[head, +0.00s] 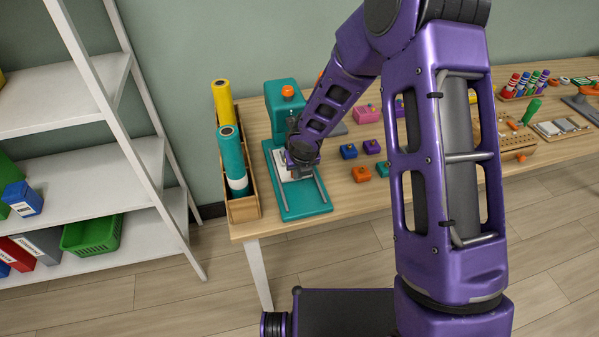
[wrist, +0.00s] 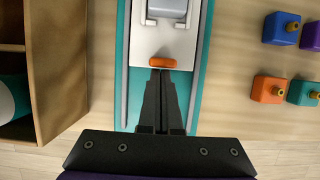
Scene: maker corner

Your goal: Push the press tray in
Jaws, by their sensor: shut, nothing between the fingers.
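The teal press (head: 284,104) stands on the table's left end, with an orange knob on top and two rails along its base. Its press tray (wrist: 143,42) is a white plate between the rails, with an orange handle (wrist: 162,62) on its front edge. A grey block (wrist: 168,8) is on the tray at the top of the wrist view. My gripper (wrist: 161,76) is shut and empty. Its fingertips are at the orange handle, touching or very close. In the head view my wrist hides the handle and part of the tray.
A wooden box (head: 244,208) with yellow and teal rolls stands close on the left of the press. Small coloured blocks with knobs, such as an orange one (head: 361,174), lie to the right. A white shelf (head: 90,155) stands further left.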

